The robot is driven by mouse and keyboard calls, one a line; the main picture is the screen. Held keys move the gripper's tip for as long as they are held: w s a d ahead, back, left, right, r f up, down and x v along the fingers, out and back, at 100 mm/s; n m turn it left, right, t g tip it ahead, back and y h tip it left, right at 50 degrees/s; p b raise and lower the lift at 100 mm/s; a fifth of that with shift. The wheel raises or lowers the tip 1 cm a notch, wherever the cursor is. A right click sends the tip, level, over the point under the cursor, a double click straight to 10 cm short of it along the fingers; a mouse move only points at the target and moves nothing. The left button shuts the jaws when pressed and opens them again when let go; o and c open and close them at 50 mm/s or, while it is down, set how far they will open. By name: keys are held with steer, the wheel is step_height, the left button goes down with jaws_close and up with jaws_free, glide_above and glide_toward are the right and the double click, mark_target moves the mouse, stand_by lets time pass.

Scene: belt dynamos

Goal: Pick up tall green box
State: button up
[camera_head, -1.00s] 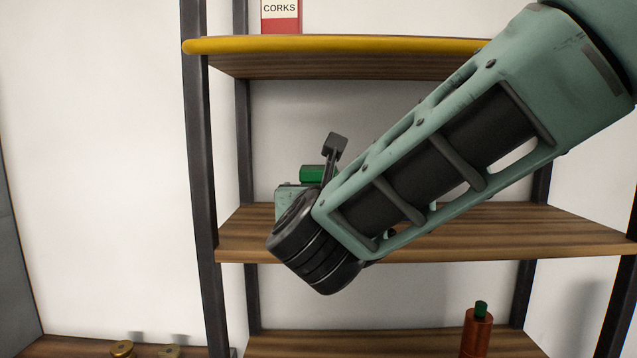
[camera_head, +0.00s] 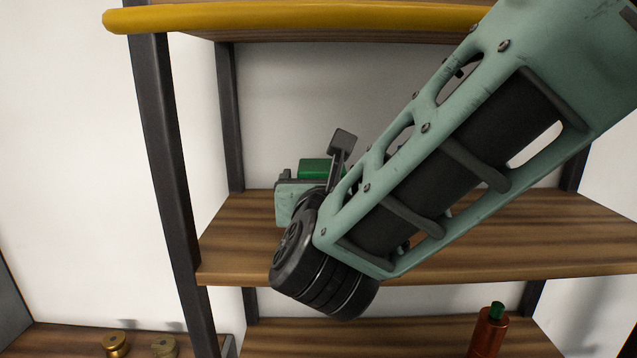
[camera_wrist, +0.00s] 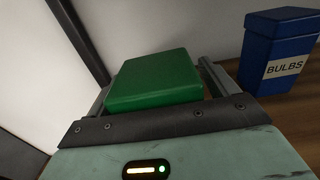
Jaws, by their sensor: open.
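The green box (camera_wrist: 155,84) fills the middle of the wrist view, with its lid toward the camera. My gripper (camera_wrist: 157,82) is open, with one finger on the left of the box and one on the right. I cannot tell if either finger touches it. In the head view, the green top of the box (camera_head: 314,168) shows just behind my gripper (camera_head: 297,200), over the middle shelf. My wrist and forearm hide the rest of the box there, so its height and base cannot be seen.
A blue box marked BULBS (camera_wrist: 279,52) stands close to the right of the green box. The middle shelf (camera_head: 245,240) has a dark upright post (camera_head: 165,130) at its left. The yellow-edged shelf (camera_head: 290,18) is above; a brown bottle (camera_head: 487,333) stands below.

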steer(key=c, duration=1.2)
steer(key=shift+c, duration=0.2)
steer(key=shift+r+b, duration=0.2)
steer(key=shift+b, duration=0.3)
